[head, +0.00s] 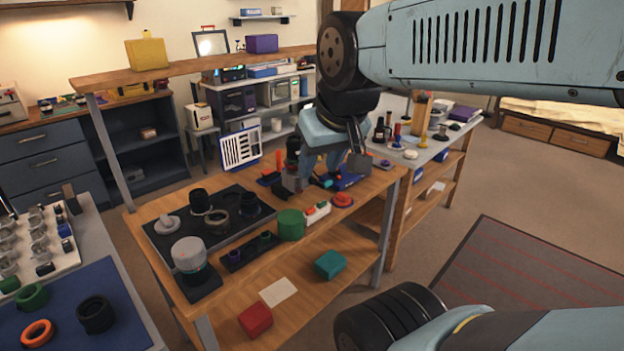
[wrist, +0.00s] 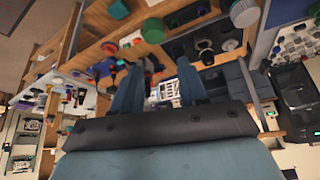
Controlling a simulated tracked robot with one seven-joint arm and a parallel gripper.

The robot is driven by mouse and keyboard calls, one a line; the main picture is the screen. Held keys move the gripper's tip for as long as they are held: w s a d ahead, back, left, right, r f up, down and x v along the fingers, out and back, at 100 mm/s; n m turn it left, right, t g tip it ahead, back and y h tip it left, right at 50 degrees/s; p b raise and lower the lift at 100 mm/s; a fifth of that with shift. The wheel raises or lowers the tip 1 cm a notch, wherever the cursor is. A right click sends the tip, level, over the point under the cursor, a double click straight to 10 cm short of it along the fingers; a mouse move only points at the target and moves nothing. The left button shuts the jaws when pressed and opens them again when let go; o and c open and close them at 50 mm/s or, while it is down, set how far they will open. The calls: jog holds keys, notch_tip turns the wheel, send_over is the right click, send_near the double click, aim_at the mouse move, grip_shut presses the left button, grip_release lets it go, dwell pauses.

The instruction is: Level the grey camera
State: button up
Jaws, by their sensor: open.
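My gripper (head: 330,165) hangs over the far right part of the wooden bench (head: 265,284), pointing down. In the wrist view its two blue fingers (wrist: 159,70) are spread apart with nothing clearly held between them. A small grey boxy item (head: 290,182) stands on the bench just left of my gripper in the head view; it may be the grey camera, but it is partly hidden and its tilt cannot be told. A grey cylinder (head: 188,254) with a teal band stands upright on a black base at the bench's near left corner.
A dark mat (head: 165,246) holds several black lens rings. A green cylinder (head: 291,224), a white block with red and green tops (head: 317,212) and a red knob (head: 343,199) line the bench's front edge. A wooden shelf (head: 200,66) runs above the bench's back.

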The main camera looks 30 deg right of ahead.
jog(key=shift+o, duration=0.2)
jog(key=shift+d, duration=0.25)
jog(key=o, duration=0.3)
jog(key=shift+w+f, duration=0.15)
jog(key=shift+f, duration=0.1)
jog(key=shift+o, duration=0.5)
jog(key=w+a+f+m+g+y, duration=0.1)
jog(key=w+f+m+g+y, duration=0.3)
jog(key=w+f+m+y, duration=0.2)
notch_tip(320, 180, down, 3)
jog(key=shift+w+a+r+m+g, duration=0.15)
jog(key=shift+w+m+g, duration=0.2)
jog(key=shift+m, duration=0.35)
jog(key=m+t, duration=1.6)
jog(key=m, duration=0.9)
send_near(329, 184)
jog(key=x, duration=0.8)
jog(key=shift+w, duration=0.35)
jog(key=shift+c, duration=0.4)
